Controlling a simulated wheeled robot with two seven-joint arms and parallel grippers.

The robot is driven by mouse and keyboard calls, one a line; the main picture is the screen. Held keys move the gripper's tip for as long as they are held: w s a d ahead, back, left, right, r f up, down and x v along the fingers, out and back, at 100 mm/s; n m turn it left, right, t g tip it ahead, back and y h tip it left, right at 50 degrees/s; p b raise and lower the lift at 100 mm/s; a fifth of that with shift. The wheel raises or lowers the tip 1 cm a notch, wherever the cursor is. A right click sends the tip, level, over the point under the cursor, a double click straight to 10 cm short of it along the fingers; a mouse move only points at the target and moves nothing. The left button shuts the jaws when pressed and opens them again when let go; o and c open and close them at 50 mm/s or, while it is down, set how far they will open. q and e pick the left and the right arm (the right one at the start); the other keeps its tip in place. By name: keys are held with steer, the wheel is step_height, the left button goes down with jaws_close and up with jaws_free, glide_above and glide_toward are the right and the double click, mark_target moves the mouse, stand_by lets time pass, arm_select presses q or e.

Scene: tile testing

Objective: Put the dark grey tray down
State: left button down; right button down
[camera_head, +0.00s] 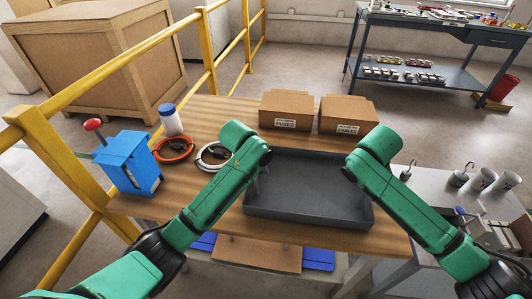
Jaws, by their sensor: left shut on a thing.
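The dark grey tray (308,188) is a shallow rectangular tray, empty, over the right part of the wooden table top (200,190). It looks level; I cannot tell whether its underside touches the wood. My left gripper (257,182) is shut on the tray's left side wall, partly hidden by the green arm end. My right arm (378,150) reaches the tray's right side; its gripper is mostly hidden behind the arm, and I cannot tell whether its fingers are shut.
Two cardboard boxes (286,108) (347,113) stand behind the tray. A blue device with a red knob (127,162), an orange cable coil (173,149), a white coil (212,156) and a blue-capped bottle (171,121) are left. A grey side table (440,180) with cups adjoins right.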

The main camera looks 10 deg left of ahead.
arm_select(q)
steer(key=c, duration=0.9)
jaws_free()
steer(key=shift+f, duration=0.25)
arm_select(e)
steer(key=c, duration=0.9)
jaws_free()
steer(key=shift+f, duration=0.25)
steer(key=shift+r, duration=0.1)
arm_select(q)
steer(key=v, duration=1.2)
arm_select(e)
steer(key=v, duration=1.2)
